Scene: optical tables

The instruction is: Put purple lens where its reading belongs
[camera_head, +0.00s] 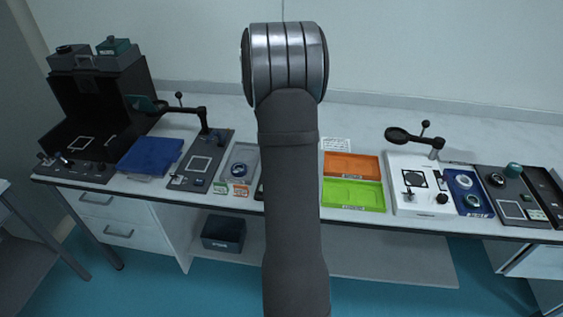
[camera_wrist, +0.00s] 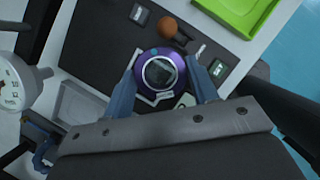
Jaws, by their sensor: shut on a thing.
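The purple lens (camera_wrist: 148,57), a round purple ring with a dark glassy centre, shows in the wrist view. My gripper (camera_wrist: 163,78) is shut on it, with one blue-grey finger on each side of the ring. The lens is over a dark instrument panel with a pale square outline beneath it. I cannot tell whether it rests on the panel or is held just above. In the head view my own arm hides the gripper and the lens. A lime green tray (camera_head: 354,195) and an orange tray (camera_head: 351,164) lie right of the arm.
In the wrist view an orange-brown knob (camera_wrist: 167,27), a small display (camera_wrist: 219,69) and a white dial (camera_wrist: 12,84) are close by. The green tray's corner (camera_wrist: 222,16) shows too. Left and right of my arm, the head view shows other instruments and a blue tray (camera_head: 468,190).

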